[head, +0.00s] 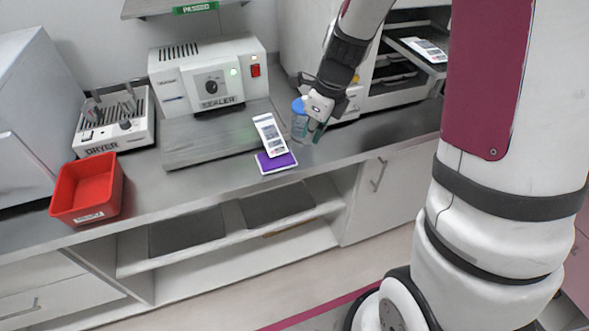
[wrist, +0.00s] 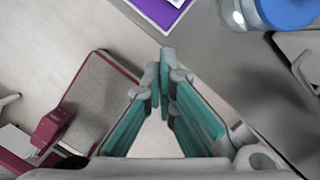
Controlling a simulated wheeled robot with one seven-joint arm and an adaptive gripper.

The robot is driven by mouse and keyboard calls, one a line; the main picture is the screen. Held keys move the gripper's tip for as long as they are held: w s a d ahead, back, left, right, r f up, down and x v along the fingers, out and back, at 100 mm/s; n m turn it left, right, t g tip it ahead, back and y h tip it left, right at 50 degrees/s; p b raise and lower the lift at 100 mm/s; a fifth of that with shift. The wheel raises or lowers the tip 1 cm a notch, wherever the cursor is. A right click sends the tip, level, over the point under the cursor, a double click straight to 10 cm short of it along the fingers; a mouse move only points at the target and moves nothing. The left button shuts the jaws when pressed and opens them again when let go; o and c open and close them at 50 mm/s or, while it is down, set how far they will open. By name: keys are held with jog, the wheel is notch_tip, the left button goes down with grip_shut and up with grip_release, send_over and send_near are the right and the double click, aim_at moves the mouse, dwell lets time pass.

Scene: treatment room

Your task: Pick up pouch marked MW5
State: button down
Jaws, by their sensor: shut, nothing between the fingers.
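A white pouch with printed markings (head: 269,135) stands tilted at the purple pad (head: 276,163) near the counter's front edge. Another printed pouch (head: 428,48) lies on the pulled-out tray at the upper right. I cannot read MW5 on either one. My gripper (head: 316,134) is over the counter's front edge, right of the purple pad and apart from the first pouch. In the wrist view my gripper (wrist: 164,70) has its fingertips together with nothing between them. A corner of the purple pad (wrist: 160,10) shows at the top there, but no pouch.
A clear jar with a blue lid (head: 299,118) stands just behind my gripper; its lid (wrist: 288,10) shows at the wrist view's upper right. The sealer (head: 190,85), dryer (head: 112,135) and red bin (head: 88,190) are to the left. An open-fronted machine (head: 400,95) is at right.

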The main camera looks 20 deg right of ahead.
aim_at(280, 158)
jog(key=x, duration=0.9)
jog(key=shift+s+f, duration=0.15)
jog(key=shift+f, duration=0.3)
jog(key=w+a, duration=0.2)
jog(key=shift+w+f, duration=0.1)
jog(key=shift+w, duration=0.2)
jog(key=shift+w+a, duration=0.3)
jog(key=shift+w, duration=0.1)
jog(key=shift+w, duration=0.1)
jog(key=shift+w+a, duration=0.75)
jog(key=shift+w, duration=0.1)
jog(key=shift+d, duration=0.1)
